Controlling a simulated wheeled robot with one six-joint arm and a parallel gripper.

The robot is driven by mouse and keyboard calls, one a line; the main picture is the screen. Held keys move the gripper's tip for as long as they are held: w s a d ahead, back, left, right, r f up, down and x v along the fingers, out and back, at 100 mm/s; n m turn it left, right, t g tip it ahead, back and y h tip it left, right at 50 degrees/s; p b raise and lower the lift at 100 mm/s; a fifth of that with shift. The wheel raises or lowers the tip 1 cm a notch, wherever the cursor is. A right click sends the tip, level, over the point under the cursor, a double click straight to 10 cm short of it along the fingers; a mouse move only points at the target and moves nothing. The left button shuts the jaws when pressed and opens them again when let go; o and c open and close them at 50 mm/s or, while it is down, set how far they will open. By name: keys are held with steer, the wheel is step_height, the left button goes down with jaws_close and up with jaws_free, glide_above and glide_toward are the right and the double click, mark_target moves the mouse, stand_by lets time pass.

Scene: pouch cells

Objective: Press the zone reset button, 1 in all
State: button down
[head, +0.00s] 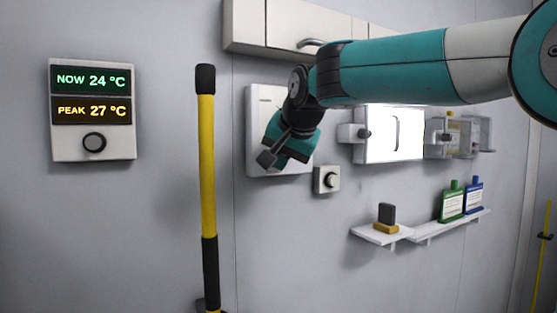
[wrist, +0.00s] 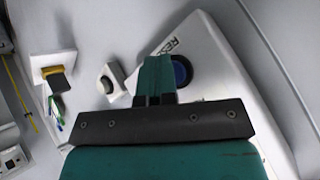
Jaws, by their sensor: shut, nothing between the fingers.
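A white panel (head: 258,104) is fixed to the wall behind my gripper in the head view. In the wrist view the panel (wrist: 225,80) carries partly hidden lettering that starts "RES" and a round dark-blue button (wrist: 182,70). My gripper (head: 266,158) is shut and empty, in front of the panel's lower part. In the wrist view its fingertips (wrist: 156,62) overlap the button's left edge. I cannot tell whether they touch it. The button is hidden behind my gripper in the head view.
A small box with a round knob (head: 327,180) sits just right below the panel. A yellow-and-black post (head: 207,150) stands to the left. A temperature display (head: 93,110) with a dark knob is farther left. Shelves (head: 435,228) with bottles are at the right.

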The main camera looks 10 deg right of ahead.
steer(key=shift+s, duration=0.15)
steer(key=shift+s+d+b, duration=0.25)
steer(key=shift+s+b, duration=0.3)
steer(key=shift+s, duration=0.2)
steer(key=shift+s, duration=0.1)
steer(key=shift+s+d+b, duration=0.25)
steer(key=shift+s+b, duration=0.2)
steer(key=shift+s, duration=0.3)
steer(key=shift+s+d+b, duration=0.2)
steer(key=shift+s+b, duration=0.3)
steer(key=shift+s, duration=0.3)
steer(key=shift+s+d+b, duration=0.25)
steer(key=shift+s+b, duration=0.2)
steer(key=shift+s, duration=0.3)
